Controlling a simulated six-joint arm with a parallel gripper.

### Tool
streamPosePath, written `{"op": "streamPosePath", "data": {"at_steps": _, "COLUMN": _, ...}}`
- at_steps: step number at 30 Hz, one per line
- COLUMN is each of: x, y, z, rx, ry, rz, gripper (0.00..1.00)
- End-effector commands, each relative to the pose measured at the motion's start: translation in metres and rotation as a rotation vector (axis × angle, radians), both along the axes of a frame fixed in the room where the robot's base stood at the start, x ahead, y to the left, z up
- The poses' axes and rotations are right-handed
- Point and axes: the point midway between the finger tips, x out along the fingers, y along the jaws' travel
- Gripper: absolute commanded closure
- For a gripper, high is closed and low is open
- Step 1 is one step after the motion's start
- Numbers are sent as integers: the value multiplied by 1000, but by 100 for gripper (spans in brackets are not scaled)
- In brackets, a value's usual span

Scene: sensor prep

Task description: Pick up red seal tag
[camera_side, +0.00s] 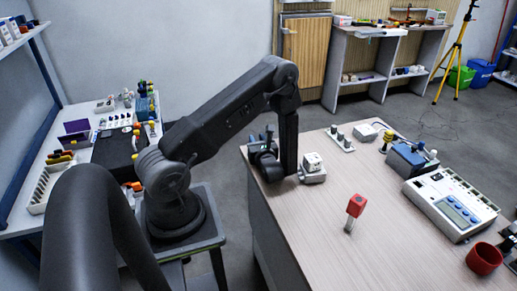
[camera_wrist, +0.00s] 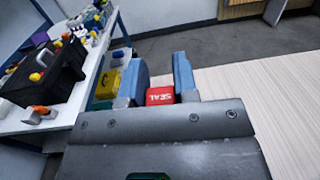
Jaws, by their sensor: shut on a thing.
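The red seal tag (camera_wrist: 160,96), with white lettering "SEAL", sits between the two blue fingers of my gripper (camera_wrist: 161,85) in the wrist view. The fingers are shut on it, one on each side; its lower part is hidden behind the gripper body. In the side view my gripper (camera_side: 262,142) is at the far left corner of the wooden table (camera_side: 300,235), and the tag in it cannot be made out there. A separate red block on a metal stem (camera_side: 356,206) stands on the table, apart from my gripper.
A small grey-white device (camera_side: 313,167) is close to the right of my gripper. A meter with a blue display (camera_side: 452,203), a red cup (camera_side: 484,258) and a blue box (camera_side: 408,160) are at the right. The front middle is bare. A cluttered side table (camera_side: 82,152) is at left.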

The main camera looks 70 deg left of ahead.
Motion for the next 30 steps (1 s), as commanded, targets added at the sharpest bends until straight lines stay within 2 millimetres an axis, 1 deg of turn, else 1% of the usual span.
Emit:
{"op": "streamPosePath", "data": {"at_steps": 1, "x": 0, "y": 0, "z": 0, "rx": 0, "ry": 0, "rz": 0, "gripper": 83}}
{"op": "streamPosePath", "data": {"at_steps": 5, "x": 0, "y": 0, "z": 0, "rx": 0, "ry": 0, "rz": 0, "gripper": 95}}
{"op": "streamPosePath", "data": {"at_steps": 12, "x": 0, "y": 0, "z": 1, "rx": 0, "ry": 0, "rz": 0, "gripper": 95}}
{"op": "streamPosePath", "data": {"at_steps": 16, "x": 0, "y": 0, "z": 6, "rx": 1, "ry": -2, "rz": 0, "gripper": 95}}
{"op": "streamPosePath", "data": {"at_steps": 20, "x": 0, "y": 0, "z": 18, "rx": 2, "ry": -3, "rz": 0, "gripper": 95}}
{"op": "streamPosePath", "data": {"at_steps": 25, "x": -1, "y": 1, "z": 46, "rx": 2, "ry": -5, "rz": 0, "gripper": 95}}
{"op": "streamPosePath", "data": {"at_steps": 27, "x": -20, "y": 6, "z": 53, "rx": 0, "ry": 2, "rz": 5, "gripper": 95}}
{"op": "streamPosePath", "data": {"at_steps": 30, "x": -43, "y": 12, "z": 67, "rx": 1, "ry": 1, "rz": 5, "gripper": 95}}
